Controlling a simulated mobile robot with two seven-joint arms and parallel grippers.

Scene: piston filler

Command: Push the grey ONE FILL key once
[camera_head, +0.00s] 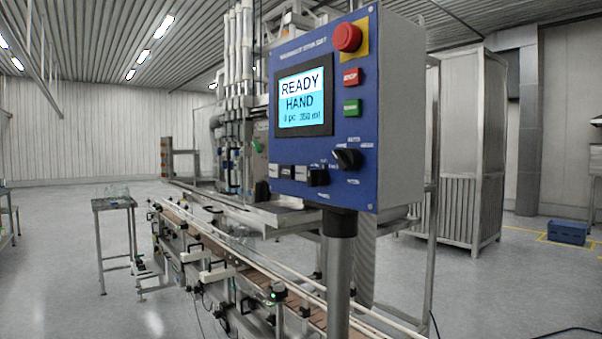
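The blue control panel (300,210) of the filler faces me at an angle in the middle of the head view. Its lower left edge carries a row of small keys. One of them is a pale grey key (301,173), beside a black key (287,172). Their lettering is too small to read, so I cannot tell for sure which is ONE FILL. The screen (305,98) reads READY, HAND, and a line that looks like 0 pc, 350 ml. Neither of my grippers is in view.
The panel also has a red mushroom button (347,37), a red key (351,77), a green key (352,108) and black rotary switches (346,159). A grey post (339,275) holds it up. A conveyor (250,275) runs behind. Open floor lies at the left and right.

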